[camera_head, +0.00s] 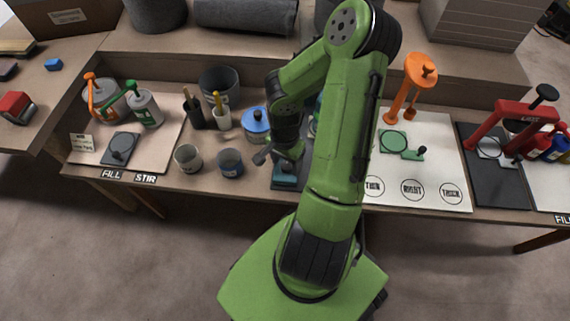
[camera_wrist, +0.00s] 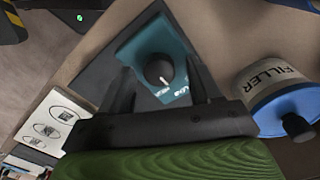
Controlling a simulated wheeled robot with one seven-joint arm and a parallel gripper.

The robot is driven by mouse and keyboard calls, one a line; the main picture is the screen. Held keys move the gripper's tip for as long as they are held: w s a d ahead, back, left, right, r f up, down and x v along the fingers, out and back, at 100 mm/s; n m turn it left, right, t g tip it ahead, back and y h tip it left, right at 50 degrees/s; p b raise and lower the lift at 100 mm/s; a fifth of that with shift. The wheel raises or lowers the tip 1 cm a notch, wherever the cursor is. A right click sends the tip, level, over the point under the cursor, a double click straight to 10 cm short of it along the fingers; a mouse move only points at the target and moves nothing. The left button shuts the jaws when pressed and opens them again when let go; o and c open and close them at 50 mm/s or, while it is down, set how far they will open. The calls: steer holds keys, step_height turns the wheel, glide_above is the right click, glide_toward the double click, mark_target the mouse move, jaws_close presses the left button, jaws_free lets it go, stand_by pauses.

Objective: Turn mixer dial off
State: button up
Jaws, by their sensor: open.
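The teal mixer base (camera_head: 286,181) stands on a dark mat on the bench, partly hidden behind my arm. In the wrist view its teal front (camera_wrist: 150,42) carries a round black dial (camera_wrist: 158,69). The dial's white pointer points down and slightly right in that view, towards small white lettering that I cannot read surely. My gripper (camera_wrist: 161,76) is open, with one dark finger on each side of the dial. I cannot tell whether either finger touches it. In the head view my gripper (camera_head: 268,154) is beside the mixer, largely hidden by my wrist.
A filler tub (camera_wrist: 286,92) with a blue lid stands close to my right finger in the wrist view.

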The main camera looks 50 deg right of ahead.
steer(key=c, duration=1)
steer(key=shift+c, duration=0.2)
steer(key=n, duration=0.4)
steer(key=shift+p, duration=0.3)
steer(key=n, duration=0.5)
steer(key=shift+a+n, duration=0.1)
steer(key=shift+n, duration=0.3)
steer(key=shift+s, duration=0.1)
